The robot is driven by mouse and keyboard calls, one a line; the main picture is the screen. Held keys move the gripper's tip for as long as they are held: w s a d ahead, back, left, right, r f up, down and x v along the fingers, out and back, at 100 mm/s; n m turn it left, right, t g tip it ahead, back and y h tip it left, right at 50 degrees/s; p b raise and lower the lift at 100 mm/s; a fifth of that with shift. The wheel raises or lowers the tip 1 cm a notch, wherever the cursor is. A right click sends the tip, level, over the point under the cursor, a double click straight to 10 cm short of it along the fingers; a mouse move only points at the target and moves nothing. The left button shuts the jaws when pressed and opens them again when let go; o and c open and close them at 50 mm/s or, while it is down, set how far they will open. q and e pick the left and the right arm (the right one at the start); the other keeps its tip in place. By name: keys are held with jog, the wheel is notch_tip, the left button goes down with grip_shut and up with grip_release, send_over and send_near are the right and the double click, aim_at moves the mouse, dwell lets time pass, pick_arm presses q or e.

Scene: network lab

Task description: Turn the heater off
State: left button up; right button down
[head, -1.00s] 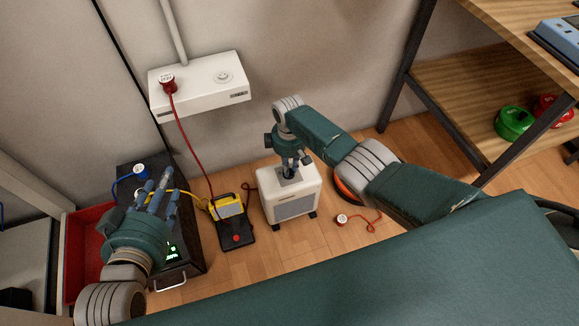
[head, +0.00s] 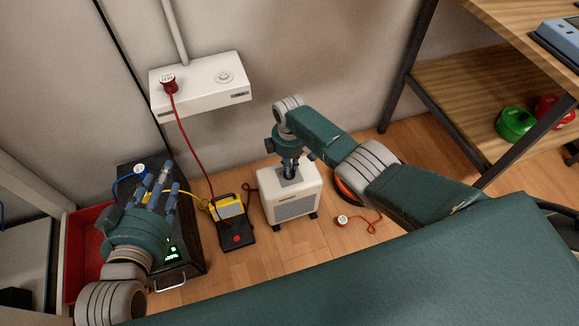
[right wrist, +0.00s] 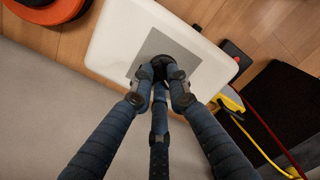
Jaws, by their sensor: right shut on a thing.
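The heater (head: 297,208) is a small white box with a grey front grille, standing on the wooden floor by the wall. A grey panel on its top carries a dark round knob (right wrist: 160,66), seen in the right wrist view. My right gripper (head: 290,172) points down at the top of the heater; in the right wrist view its fingers (right wrist: 160,75) are closed together on the knob, covering part of it. The knob's setting cannot be read. My left gripper (head: 160,185) is open and empty, with fingers spread, above a black unit at the left.
A yellow and black device (head: 231,215) stands just left of the heater. A red plug (head: 168,84) sits in the white wall socket box (head: 205,82). A loose plug (head: 343,221) and orange cord lie right of the heater. A red bin (head: 85,225) is far left.

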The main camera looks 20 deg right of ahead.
jog(key=c, duration=1.7)
grip_release()
jog(key=shift+r, duration=0.2)
notch_tip(320, 180, up, 12)
jog(key=shift+f, duration=0.2)
jog(key=shift+a, duration=0.1)
